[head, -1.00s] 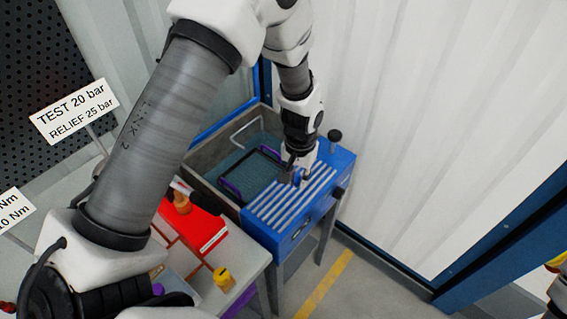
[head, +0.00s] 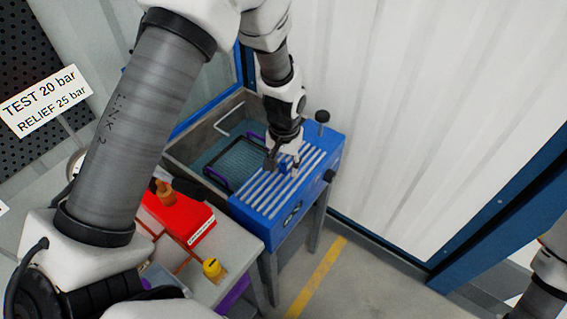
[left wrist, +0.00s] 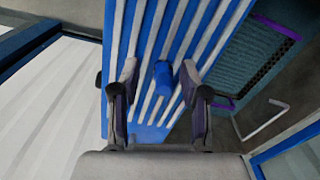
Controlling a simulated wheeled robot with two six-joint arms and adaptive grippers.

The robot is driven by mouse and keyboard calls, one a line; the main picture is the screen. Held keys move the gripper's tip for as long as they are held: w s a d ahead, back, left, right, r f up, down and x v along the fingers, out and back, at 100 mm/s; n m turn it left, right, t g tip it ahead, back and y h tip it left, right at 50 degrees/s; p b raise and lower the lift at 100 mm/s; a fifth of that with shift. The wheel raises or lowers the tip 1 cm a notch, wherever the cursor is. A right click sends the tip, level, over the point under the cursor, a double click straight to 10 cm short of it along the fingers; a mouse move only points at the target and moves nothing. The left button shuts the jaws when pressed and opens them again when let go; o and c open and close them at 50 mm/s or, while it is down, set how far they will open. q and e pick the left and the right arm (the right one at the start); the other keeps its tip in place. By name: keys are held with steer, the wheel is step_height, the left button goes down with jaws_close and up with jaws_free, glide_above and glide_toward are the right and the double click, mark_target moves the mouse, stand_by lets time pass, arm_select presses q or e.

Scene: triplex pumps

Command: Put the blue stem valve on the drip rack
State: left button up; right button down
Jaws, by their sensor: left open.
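The blue stem valve (left wrist: 162,76) shows in the left wrist view as a short blue cylinder on the drip rack's pale slats. In the head view a small part of it (head: 285,165) shows beside the fingers. The drip rack (head: 262,205) is a blue bench top with pale parallel bars; it also fills the middle of the left wrist view (left wrist: 150,20). My left gripper (head: 281,163) is low over the rack. In the left wrist view its fingers (left wrist: 159,72) are apart, one on each side of the valve, with gaps visible.
A grey wash tank (head: 185,158) with a dark basket (head: 235,163) adjoins the rack on the left. A black knob (head: 322,116) stands at the rack's back corner. A red block (head: 180,215) and a yellow-capped part (head: 212,267) are on the grey table.

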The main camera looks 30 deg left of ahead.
mark_target(284, 163)
arm_select(q)
steer(key=shift+w+r, duration=0.1)
steer(key=shift+r, duration=0.05)
step_height(284, 163, up, 12)
steer(key=b, duration=0.2)
